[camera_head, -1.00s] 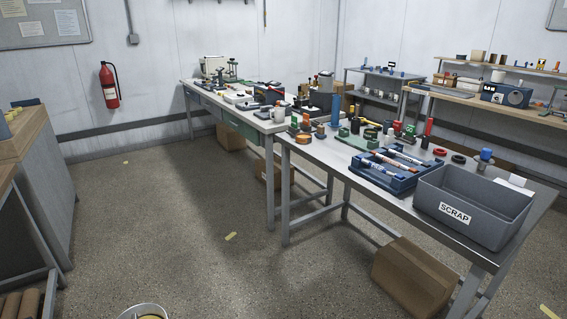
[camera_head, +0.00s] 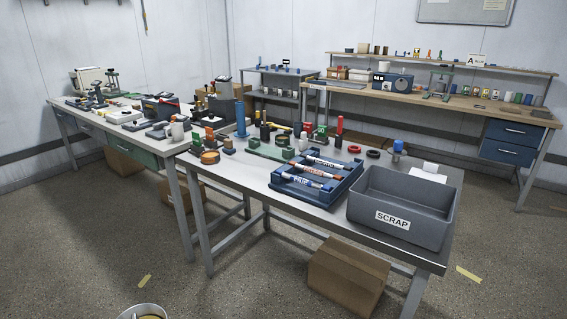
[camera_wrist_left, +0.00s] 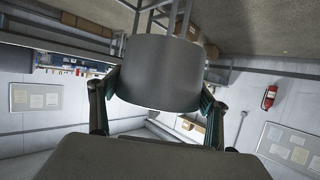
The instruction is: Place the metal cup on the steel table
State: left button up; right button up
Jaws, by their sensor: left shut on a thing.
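The metal cup (camera_wrist_left: 160,68) is a plain grey cylinder between the two fingers of my left gripper (camera_wrist_left: 158,92) in the left wrist view. The fingers press on its sides. In the head view only the cup's rim (camera_head: 143,309) shows at the bottom edge, with a yellowish inside. The steel table (camera_head: 236,172) stands ahead in the head view, with a grey top and metal legs. The cup is held in the air, apart from the table. My right gripper is not in view.
A grey SCRAP bin (camera_head: 405,205) and a blue tray of markers (camera_head: 317,180) sit on the table's right half. Several small tools and bottles line its back. A cardboard box (camera_head: 347,275) lies underneath.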

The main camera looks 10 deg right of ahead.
aim_at(245, 168)
jog(key=i+j+z, duration=0.55)
jog(key=z, duration=0.2)
jog(key=i+j+z, duration=0.2)
jog(key=j+z, duration=0.15)
jog(key=j, duration=0.1)
